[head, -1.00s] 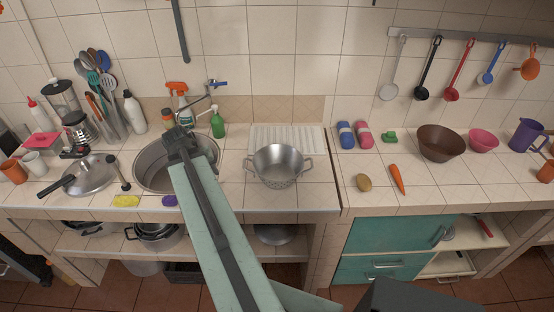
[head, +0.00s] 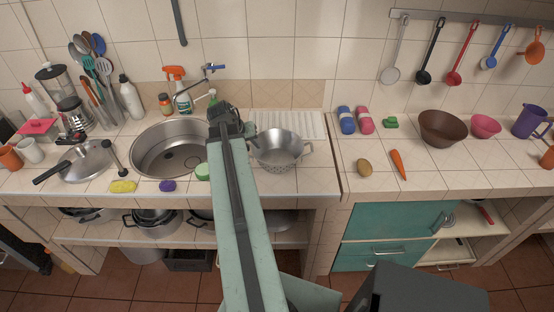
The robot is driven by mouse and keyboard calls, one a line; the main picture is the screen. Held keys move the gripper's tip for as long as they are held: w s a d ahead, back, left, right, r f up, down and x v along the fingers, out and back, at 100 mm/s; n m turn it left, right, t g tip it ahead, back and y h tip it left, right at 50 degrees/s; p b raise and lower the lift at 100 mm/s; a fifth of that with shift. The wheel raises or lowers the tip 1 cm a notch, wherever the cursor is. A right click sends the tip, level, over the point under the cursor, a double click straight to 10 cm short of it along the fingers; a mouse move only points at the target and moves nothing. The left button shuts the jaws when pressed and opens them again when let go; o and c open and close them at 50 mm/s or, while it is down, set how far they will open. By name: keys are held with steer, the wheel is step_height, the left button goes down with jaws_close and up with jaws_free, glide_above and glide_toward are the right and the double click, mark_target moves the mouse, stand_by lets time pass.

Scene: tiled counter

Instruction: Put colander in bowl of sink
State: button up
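The metal colander (head: 279,150) stands upright on the counter to the right of the sink, in front of the ribbed drainboard. Its right handle shows; its left handle is hidden behind my arm. The round steel sink bowl (head: 165,150) is to the left, and the part of it I see is empty. My gripper (head: 236,122) is at the colander's left side, close to its rim. I cannot tell whether it touches the colander, or how far its fingers are apart.
The faucet (head: 206,82) and bottles stand behind the sink. A green sponge (head: 202,172), a purple sponge (head: 167,186) and a yellow sponge (head: 122,186) lie along its front.

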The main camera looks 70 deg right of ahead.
mark_target(261, 154)
steer(key=b+x, duration=0.5)
steer(key=x, duration=0.1)
steer(key=shift+a+f, duration=0.1)
steer(key=shift+a, duration=0.05)
steer(key=shift+r, duration=0.2)
jaws_close()
stand_by(0.9)
